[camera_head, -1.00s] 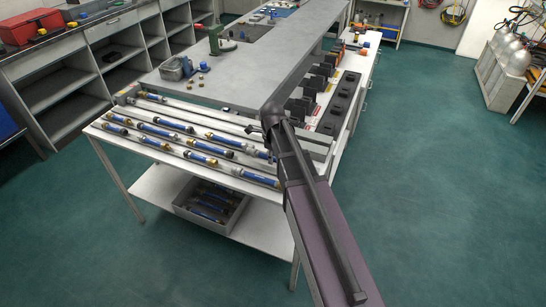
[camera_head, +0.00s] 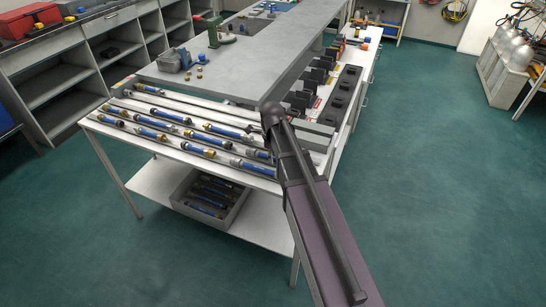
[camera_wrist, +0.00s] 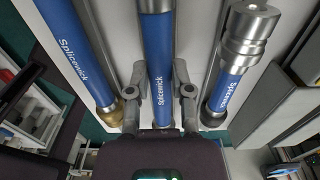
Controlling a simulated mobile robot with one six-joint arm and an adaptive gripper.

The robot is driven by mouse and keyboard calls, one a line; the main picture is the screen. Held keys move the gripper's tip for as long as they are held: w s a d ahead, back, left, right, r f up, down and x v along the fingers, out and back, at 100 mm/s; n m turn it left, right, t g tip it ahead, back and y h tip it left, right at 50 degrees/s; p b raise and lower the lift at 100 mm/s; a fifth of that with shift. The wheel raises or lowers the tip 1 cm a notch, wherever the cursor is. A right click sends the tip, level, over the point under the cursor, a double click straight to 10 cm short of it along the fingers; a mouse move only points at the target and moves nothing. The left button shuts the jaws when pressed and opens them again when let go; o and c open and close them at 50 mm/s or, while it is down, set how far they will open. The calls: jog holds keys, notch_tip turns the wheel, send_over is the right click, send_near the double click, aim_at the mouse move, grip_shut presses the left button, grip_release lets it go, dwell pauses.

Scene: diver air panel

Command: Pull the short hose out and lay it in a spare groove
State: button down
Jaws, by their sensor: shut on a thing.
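My gripper (camera_wrist: 160,92) is shut on a blue hose (camera_wrist: 158,50) marked "Splicewick", in the wrist view. One finger lies on each side of the hose, whose far end has a silver fitting. A second blue hose (camera_wrist: 72,50) with a brass end lies to its left. A third blue hose (camera_wrist: 228,85) with silver and dark fittings lies to its right and looks short. In the head view, several blue hoses lie in rows on the white grooved rack (camera_head: 185,102). My arm hides the rack's right end, and I cannot tell there which hose is held.
A grey shelf (camera_head: 245,62) overhangs the bench behind the rack. A grey bin (camera_head: 232,215) of hoses stands on the lower shelf. Dark upright blocks (camera_head: 310,85) stand behind my arm at the right. Green floor is clear at right.

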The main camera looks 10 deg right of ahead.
jog(key=shift+c, duration=2.2)
grip_release()
jog(key=shift+r, duration=0.2)
